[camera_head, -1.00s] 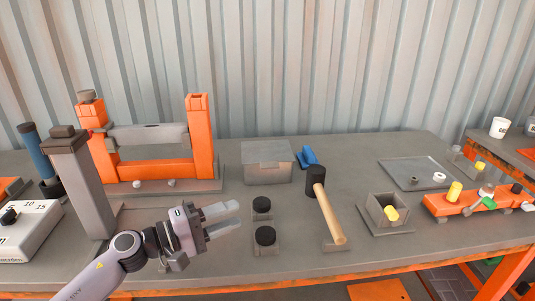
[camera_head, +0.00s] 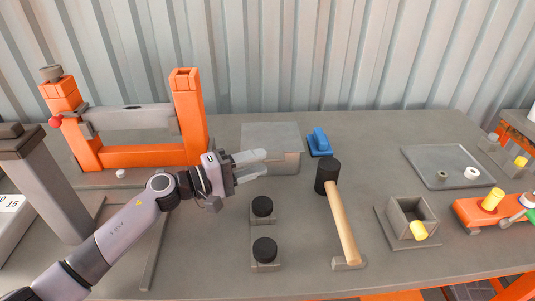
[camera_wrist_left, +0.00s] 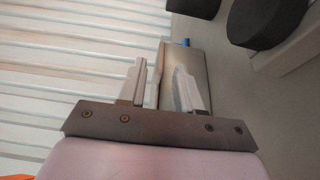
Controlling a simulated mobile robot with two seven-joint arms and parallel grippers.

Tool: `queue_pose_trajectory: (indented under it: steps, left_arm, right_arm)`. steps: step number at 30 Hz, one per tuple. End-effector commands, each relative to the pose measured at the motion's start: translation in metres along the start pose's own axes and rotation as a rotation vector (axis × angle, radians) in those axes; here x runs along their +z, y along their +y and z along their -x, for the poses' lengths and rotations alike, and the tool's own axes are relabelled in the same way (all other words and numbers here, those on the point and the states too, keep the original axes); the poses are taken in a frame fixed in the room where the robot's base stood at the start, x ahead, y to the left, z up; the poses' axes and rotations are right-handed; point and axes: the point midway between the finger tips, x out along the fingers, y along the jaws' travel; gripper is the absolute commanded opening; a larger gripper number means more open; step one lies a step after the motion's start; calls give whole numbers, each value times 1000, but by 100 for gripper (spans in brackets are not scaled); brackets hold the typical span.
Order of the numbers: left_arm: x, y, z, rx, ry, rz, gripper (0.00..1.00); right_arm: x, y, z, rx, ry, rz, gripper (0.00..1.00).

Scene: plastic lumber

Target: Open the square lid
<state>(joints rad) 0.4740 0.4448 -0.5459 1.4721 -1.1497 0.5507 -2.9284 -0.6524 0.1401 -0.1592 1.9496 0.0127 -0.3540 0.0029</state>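The grey box with its flat square lid (camera_head: 270,132) stands closed on the table, right of the orange frame. My left gripper (camera_head: 260,165) is open and empty, at the box's front left side. Its fingers overlap the front of the box in the head view, and I cannot tell whether they touch it. In the left wrist view the two fingers (camera_wrist_left: 162,75) are apart, with the box (camera_wrist_left: 172,60) beyond them. My right gripper is out of view.
Two black knobs (camera_head: 263,206) on grey bases stand in front of the box. A mallet (camera_head: 341,215) with a wooden handle lies to their right. A blue clamp-like piece (camera_head: 320,142) is beside the box. The orange frame (camera_head: 188,110) stands at the left.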

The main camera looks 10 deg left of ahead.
Motion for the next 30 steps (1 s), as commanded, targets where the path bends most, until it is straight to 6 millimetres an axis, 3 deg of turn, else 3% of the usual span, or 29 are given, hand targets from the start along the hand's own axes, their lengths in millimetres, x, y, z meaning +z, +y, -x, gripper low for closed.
queue_pose_trajectory:
  steps: [7,18,19,22,30]
  left_arm:
    - [0,1,-27,0,0,1,34]
    - [0,0,-33,-1,0,0,34]
    - [0,0,-33,-1,0,0,31]
    - [0,0,-33,-1,0,0,0]
    - [0,1,-32,-3,0,4,0]
  right_arm:
    - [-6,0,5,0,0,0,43]
    - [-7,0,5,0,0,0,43]
    - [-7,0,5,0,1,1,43]
    - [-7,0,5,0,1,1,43]
    - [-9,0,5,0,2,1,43]
